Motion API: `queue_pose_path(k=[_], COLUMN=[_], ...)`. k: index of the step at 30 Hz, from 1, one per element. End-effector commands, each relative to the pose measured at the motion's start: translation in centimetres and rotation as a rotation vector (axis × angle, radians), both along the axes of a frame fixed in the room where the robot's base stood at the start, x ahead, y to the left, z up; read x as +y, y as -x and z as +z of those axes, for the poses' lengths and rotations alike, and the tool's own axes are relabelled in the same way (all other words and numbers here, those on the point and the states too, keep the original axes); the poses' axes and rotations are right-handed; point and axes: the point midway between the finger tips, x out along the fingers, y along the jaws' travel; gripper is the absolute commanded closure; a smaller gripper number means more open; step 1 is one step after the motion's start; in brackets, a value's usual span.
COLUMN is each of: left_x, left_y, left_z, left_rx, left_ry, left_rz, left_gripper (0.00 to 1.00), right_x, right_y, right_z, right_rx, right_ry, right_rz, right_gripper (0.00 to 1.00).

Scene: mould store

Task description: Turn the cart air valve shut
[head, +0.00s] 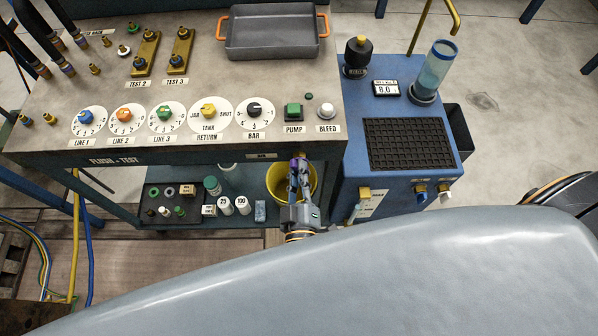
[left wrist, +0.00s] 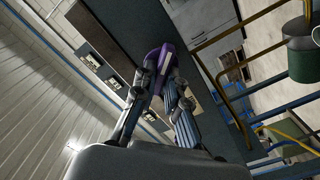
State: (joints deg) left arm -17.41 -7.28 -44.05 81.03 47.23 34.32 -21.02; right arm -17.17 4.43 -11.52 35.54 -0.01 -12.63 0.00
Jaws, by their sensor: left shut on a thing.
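My left gripper (head: 299,168) is at the bench's front edge, in front of a yellow bucket (head: 277,182). It is shut on a purple piece, which shows between the fingers in the left wrist view (left wrist: 158,58). What this piece belongs to is partly hidden by the fingers. The blue cart (head: 350,110) stands to the right of the bench. I cannot tell which is the air valve. My left gripper is left of these, apart from them. My right gripper is not in view.
The bench top (head: 60,110) carries several dials, a green pump button (head: 293,111) and a grey tray (head: 272,30) with orange handles. Bottles and small parts stand on the lower shelf (head: 150,208). A clear cylinder (head: 437,66) and black mat (head: 410,144) are on the cart.

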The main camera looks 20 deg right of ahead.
Motion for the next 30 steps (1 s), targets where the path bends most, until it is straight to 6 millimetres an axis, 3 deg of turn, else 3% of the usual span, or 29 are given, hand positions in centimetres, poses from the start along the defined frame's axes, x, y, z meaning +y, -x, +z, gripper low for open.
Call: queue_pose_path(k=[18,30], left_x=[0.2,0.3], left_y=[-0.2,-0.2], left_z=[-0.3,-0.3], left_rx=[0.154,0.223], left_ry=[0.556,0.795], left_rz=[0.002,0.002], left_gripper=[1.00,1.00], right_x=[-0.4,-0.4], right_y=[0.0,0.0], right_z=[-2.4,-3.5], right_rx=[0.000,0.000], right_ry=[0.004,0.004], right_rz=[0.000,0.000], right_gripper=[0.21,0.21])
